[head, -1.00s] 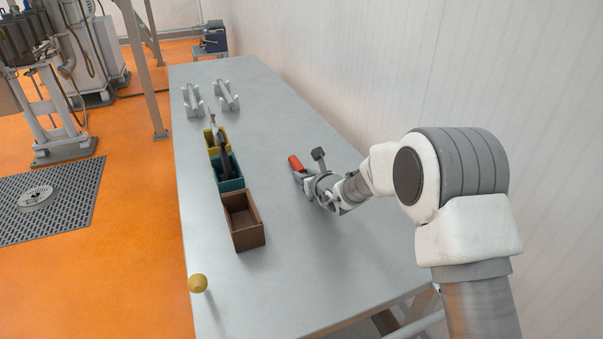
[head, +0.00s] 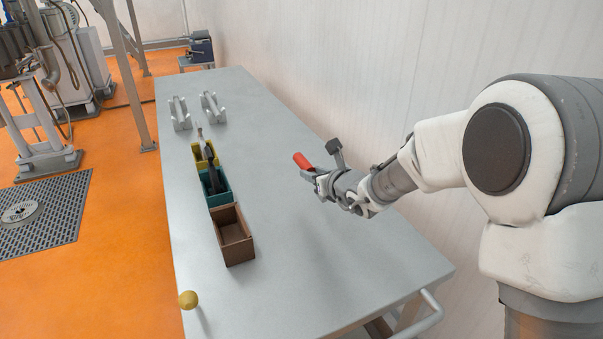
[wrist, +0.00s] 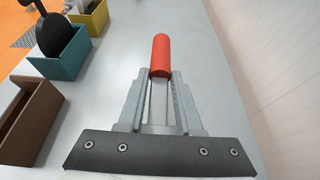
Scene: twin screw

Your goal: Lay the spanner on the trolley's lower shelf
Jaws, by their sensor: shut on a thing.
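My gripper (head: 315,175) is shut on a red cylindrical piece (head: 302,160) above the right side of the grey table. In the wrist view the red piece (wrist: 161,55) sits between the fingertips and points away from me. Only this red part shows clearly, so I cannot tell whether it belongs to the spanner. A white tube handle (head: 432,312) shows low at the table's near right corner. It may belong to the trolley, but I cannot tell. No lower shelf shows clearly.
A brown box (head: 237,250), a teal bin (head: 222,198) with a dark tool and a yellow bin (head: 197,160) stand in a row left of my gripper. Grey racks (head: 211,108) stand at the far end. A wall rises on the right.

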